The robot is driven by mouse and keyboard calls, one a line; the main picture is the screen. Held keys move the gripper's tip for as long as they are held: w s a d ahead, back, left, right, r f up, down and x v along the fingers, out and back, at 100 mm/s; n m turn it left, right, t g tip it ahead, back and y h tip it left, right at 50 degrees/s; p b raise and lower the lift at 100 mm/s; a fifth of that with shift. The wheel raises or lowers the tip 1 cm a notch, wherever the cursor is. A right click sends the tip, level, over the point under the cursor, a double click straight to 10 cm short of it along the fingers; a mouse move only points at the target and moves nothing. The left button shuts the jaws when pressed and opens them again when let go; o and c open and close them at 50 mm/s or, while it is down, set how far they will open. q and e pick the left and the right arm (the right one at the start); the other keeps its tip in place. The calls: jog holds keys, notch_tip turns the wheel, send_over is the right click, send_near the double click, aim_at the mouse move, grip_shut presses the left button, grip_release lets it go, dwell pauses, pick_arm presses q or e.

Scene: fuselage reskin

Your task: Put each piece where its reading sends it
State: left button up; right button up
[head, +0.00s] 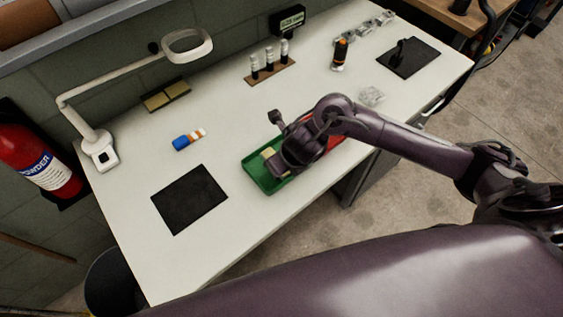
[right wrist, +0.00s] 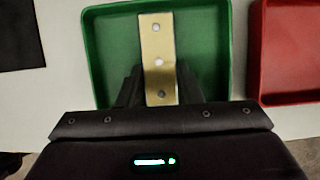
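A brass-coloured strip (right wrist: 151,45) with three round marks along it is over the green tray (right wrist: 100,60) in the right wrist view. My right gripper (right wrist: 160,80) has one finger on each side of the strip with no clear gap, so it looks shut on it. Whether the strip rests on the tray floor cannot be told. In the head view my right gripper (head: 282,163) is low over the green tray (head: 257,176), and part of the strip shows beside it. The red tray (head: 336,142) is just right of it, partly hidden by my arm. My left gripper is out of view.
A display (head: 291,20) stands behind a rack (head: 270,75) of three slim tools. A black mat (head: 190,199) and a blue-and-orange item (head: 189,139) lie left. An orange-black tool (head: 340,54), clear block (head: 371,96) and second mat (head: 409,59) lie right. A magnifier lamp (head: 187,45) stands back left.

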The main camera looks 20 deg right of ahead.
jog(key=o, duration=0.5)
jog(key=shift+c, duration=0.2)
jog(key=p+v, duration=0.3)
jog(key=v, duration=0.9)
jog(key=shift+p, duration=0.3)
